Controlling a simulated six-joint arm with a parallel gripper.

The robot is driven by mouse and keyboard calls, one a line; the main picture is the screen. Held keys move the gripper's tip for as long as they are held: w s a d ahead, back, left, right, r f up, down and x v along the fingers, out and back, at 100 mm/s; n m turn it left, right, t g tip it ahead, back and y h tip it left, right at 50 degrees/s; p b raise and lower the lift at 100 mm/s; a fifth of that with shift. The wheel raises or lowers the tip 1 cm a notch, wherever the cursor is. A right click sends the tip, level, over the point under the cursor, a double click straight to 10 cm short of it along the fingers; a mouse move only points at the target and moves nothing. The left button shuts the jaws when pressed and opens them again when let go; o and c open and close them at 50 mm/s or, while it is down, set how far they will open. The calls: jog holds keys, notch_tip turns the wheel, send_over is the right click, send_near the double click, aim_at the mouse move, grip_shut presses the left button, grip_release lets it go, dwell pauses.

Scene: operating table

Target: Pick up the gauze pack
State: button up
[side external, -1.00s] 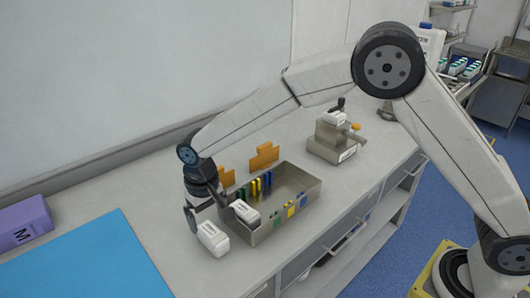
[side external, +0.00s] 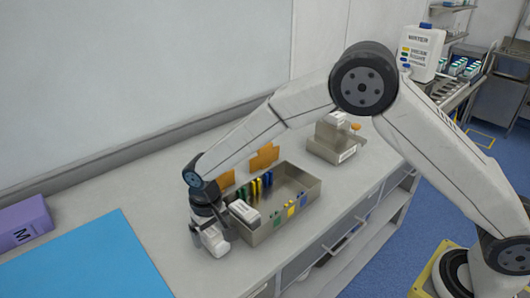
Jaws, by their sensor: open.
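A white gauze pack (side external: 216,241) lies on the grey counter, just left of the metal tray's near left corner. A similar white pack (side external: 244,212) sits at the left end of the metal tray (side external: 266,232). My gripper (side external: 211,233) is open and points down over the pack on the counter, with its fingers low around or beside it. The fingers partly hide the pack, and I cannot tell whether they touch it.
The tray holds several coloured items along its sides. Orange holders (side external: 264,158) stand behind it. A smaller metal box (side external: 333,143) stands farther right. A blue mat (side external: 85,262) and a purple box (side external: 22,224) lie to the left. Bare counter lies between mat and tray.

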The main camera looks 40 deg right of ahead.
jog(key=shift+f, duration=1.1)
jog(key=c, duration=1.3)
jog(key=shift+c, duration=0.2)
jog(key=shift+r, duration=0.15)
